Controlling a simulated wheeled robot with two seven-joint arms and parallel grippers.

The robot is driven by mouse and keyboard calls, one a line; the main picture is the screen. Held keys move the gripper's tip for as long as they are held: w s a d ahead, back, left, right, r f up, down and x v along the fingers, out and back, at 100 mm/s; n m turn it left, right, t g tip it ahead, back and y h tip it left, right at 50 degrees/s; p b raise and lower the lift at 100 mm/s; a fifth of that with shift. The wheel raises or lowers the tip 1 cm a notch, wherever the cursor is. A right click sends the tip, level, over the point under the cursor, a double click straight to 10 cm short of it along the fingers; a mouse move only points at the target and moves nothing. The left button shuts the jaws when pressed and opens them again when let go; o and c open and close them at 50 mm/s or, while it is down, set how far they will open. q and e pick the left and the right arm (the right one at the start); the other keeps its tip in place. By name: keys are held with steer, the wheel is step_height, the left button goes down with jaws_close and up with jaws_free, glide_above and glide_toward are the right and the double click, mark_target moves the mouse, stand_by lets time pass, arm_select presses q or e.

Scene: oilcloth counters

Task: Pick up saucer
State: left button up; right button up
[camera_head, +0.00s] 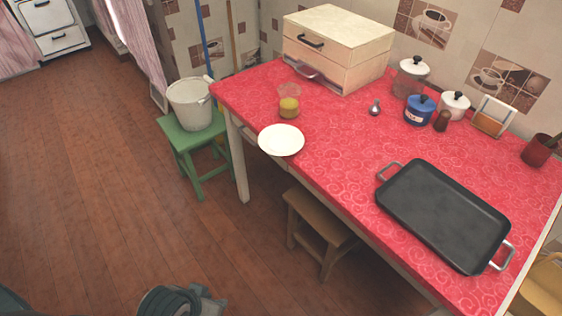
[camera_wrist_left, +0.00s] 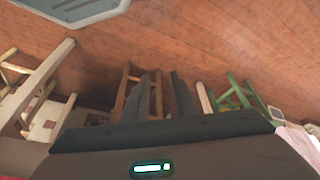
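The white saucer (camera_head: 281,140) lies flat at the front-left edge of the red-covered table in the head view, its near rim at or slightly over the edge. My left gripper shows in the wrist view (camera_wrist_left: 161,95), with two dark fingers apart and nothing between them. It faces the wooden floor and stools, away from the saucer. In the head view only a dark part of my left arm shows at the bottom, well below the table and apart from the saucer. My right gripper is not in view.
The red table (camera_head: 330,135) holds a yellow jar (camera_head: 289,107) close behind the saucer, a wooden box (camera_head: 338,48), several canisters and a black tray (camera_head: 443,215). A green stool (camera_head: 190,142) with a white pot (camera_head: 190,103) stands left. A brown stool (camera_head: 322,228) is partly under the table. Open floor lies left.

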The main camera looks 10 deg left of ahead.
arm_select(q)
steer(key=w+a+r+n+t+h, duration=0.3)
steer(key=w+r+n+t+h, duration=0.3)
steer(key=w+r+n, duration=0.8)
steer(key=w+r+t, duration=0.1)
steer(key=w+r, duration=0.6)
steer(key=w, duration=0.2)
steer(key=shift+w+a+r+h, duration=0.15)
steer(key=shift+w+r+h, duration=0.05)
steer(key=shift+h, duration=0.2)
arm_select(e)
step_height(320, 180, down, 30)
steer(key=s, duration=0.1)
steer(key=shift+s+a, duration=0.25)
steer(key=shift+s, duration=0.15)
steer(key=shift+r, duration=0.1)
arm_select(q)
steer(key=x, duration=1.2)
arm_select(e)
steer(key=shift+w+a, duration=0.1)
arm_select(q)
steer(key=shift+w+f, duration=0.1)
